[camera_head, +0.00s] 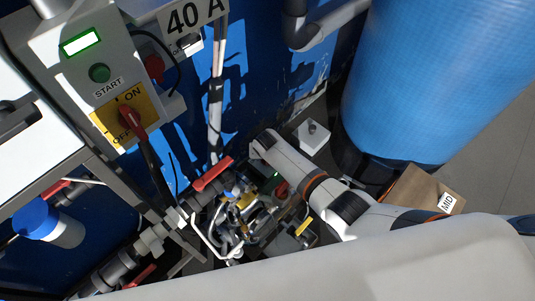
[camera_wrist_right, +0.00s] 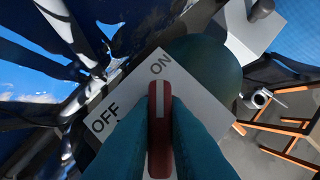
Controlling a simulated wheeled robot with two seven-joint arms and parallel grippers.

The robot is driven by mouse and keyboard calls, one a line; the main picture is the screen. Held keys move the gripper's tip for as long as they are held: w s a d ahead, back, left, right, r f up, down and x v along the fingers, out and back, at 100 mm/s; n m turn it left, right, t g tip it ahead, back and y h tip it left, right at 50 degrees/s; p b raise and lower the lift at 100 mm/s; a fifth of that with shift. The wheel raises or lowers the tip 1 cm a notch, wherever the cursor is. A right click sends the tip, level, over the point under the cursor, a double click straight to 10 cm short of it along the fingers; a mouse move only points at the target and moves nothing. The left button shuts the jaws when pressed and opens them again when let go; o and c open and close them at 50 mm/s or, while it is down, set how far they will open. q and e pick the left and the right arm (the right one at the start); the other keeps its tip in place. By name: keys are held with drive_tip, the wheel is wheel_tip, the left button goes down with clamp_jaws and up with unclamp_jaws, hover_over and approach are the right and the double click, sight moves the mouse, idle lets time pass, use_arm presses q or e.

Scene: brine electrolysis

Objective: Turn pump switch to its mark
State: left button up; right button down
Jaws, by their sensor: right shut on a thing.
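The pump switch (camera_wrist_right: 159,130) is a dark red handle with a white stripe, on a pale plate (camera_wrist_right: 205,105) marked ON and OFF in the right wrist view. Its striped end points up at the ON label; OFF is to the left. My right gripper (camera_wrist_right: 160,108) is shut on the handle, a teal finger on each side. In the head view my right arm reaches in from the right to the pump equipment (camera_head: 240,215); its fingers cannot be made out there. My left gripper is not in view.
A control box (camera_head: 100,75) with a green START button and a red ON/OFF switch (camera_head: 130,115) is at upper left. A blue tank (camera_head: 440,75) stands at right, a cardboard box (camera_head: 415,188) below it. Pipes and red-handled valves (camera_head: 212,174) crowd the lower left.

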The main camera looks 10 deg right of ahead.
drive_tip(key=c, duration=1.4)
unclamp_jaws()
drive_tip(key=shift+c, duration=0.2)
drive_tip(key=p+v, duration=0.2)
drive_tip(key=v, duration=1)
